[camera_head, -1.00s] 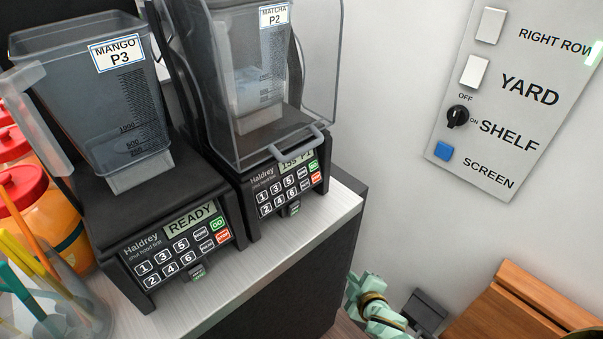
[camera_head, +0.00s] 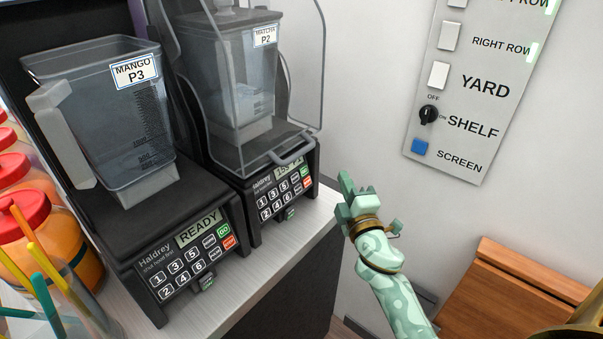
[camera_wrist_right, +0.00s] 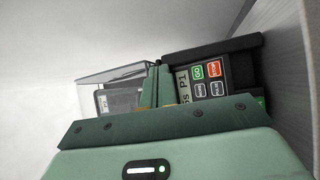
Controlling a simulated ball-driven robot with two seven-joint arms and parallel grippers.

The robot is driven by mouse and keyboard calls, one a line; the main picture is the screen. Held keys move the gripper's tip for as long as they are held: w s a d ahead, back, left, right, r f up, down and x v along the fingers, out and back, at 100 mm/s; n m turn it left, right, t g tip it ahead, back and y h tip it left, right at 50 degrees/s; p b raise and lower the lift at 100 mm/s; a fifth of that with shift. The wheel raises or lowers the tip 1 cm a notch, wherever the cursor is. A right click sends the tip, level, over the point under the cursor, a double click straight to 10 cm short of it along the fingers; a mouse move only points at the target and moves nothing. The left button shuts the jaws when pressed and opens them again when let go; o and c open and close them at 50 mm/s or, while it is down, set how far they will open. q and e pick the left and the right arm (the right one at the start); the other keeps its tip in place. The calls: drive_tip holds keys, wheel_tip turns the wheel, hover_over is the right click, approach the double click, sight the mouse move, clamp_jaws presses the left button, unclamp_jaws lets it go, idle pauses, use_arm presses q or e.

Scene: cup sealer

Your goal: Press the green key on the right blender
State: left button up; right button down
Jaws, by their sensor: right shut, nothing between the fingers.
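The right blender (camera_head: 243,150) stands at the counter's right end, with a clear cover over a jar labelled Matcha P2. Its keypad has a small green key (camera_head: 307,169) above a red one, and its display reads 15s P1. My pale green right gripper (camera_head: 345,188) is shut and empty, in the air to the right of the keypad, apart from it. In the right wrist view the fingers (camera_wrist_right: 157,85) point toward the blender, and the green key (camera_wrist_right: 197,72) shows just right of them beside the red key. My left gripper is out of view.
The left blender (camera_head: 190,262), with a Mango P3 jar, stands alongside and its display reads READY. Red-lidded jars (camera_head: 22,218) and straws are at the left. A wall switch panel (camera_head: 470,110) hangs at the right, above a wooden bench (camera_head: 510,300).

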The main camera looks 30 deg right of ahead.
drive_tip(key=shift+w+f, duration=0.1)
drive_tip(key=b, duration=0.4)
approach(307, 166)
drive_tip(key=w+d+r, duration=0.2)
drive_tip(key=w, duration=0.1)
drive_tip(key=shift+d, duration=0.25)
drive_tip(key=shift+w+a, duration=0.3)
drive_tip(key=shift+w, duration=0.45)
drive_tip(key=shift+f, duration=0.1)
idle(1.0)
drive_tip(key=shift+w+a+f+b, duration=0.1)
drive_tip(key=shift+w+a+b, duration=0.05)
drive_tip(key=shift+w+b, duration=0.2)
drive_tip(key=shift+w+a+f, duration=0.1)
drive_tip(key=shift+w+a, duration=0.05)
drive_tip(key=shift+w, duration=0.15)
idle(0.6)
drive_tip(key=shift+s, duration=0.1)
idle(0.3)
drive_tip(key=shift+s+d+r, duration=0.3)
drive_tip(key=shift+s, duration=0.3)
